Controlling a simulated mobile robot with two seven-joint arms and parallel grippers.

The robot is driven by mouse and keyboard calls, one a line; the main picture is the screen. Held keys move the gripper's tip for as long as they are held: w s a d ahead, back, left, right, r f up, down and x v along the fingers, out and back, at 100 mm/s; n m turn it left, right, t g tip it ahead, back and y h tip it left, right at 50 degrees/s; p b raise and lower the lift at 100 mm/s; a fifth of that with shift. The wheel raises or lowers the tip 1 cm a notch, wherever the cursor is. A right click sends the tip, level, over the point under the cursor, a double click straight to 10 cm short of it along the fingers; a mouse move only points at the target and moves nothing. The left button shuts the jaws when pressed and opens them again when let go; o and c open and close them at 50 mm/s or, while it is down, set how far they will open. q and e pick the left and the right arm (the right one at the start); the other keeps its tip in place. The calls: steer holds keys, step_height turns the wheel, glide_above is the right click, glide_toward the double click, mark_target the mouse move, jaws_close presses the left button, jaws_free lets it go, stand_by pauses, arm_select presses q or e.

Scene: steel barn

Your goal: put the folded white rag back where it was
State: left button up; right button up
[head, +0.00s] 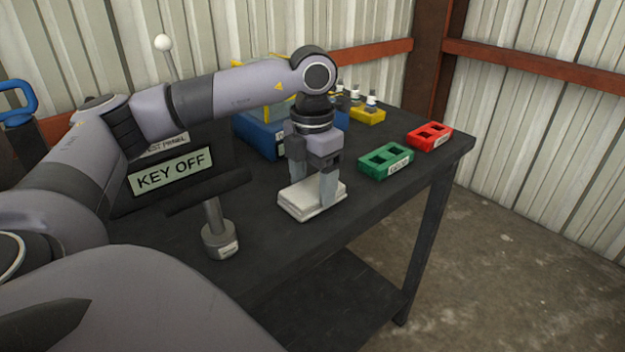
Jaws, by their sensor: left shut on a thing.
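The folded white rag (300,204) is a flat, thick white pad on the dark table (285,246), near its front edge. My left gripper (326,190) points straight down over the rag, with its fingers at the rag's right part. It is shut on the rag. The rag looks to be on or just above the tabletop; I cannot tell which. My right gripper is not in view.
A green tray (372,173), a red tray (444,143) and a yellow tray (366,118) stand to the right and behind. A blue bin (258,137) is behind my gripper. A "KEY OFF" sign (170,171) and a post with a grey base (220,240) stand left.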

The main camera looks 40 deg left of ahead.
mark_target(313, 187)
arm_select(q)
steer(key=shift+f, duration=0.2)
steer(key=o, duration=0.9)
steer(key=shift+o, duration=0.2)
steer(key=shift+r, duration=0.15)
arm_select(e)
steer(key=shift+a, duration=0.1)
arm_select(q)
steer(key=shift+r, duration=0.25)
step_height(313, 187, up, 12)
steer(key=p, duration=0.2)
steer(key=shift+f, duration=0.15)
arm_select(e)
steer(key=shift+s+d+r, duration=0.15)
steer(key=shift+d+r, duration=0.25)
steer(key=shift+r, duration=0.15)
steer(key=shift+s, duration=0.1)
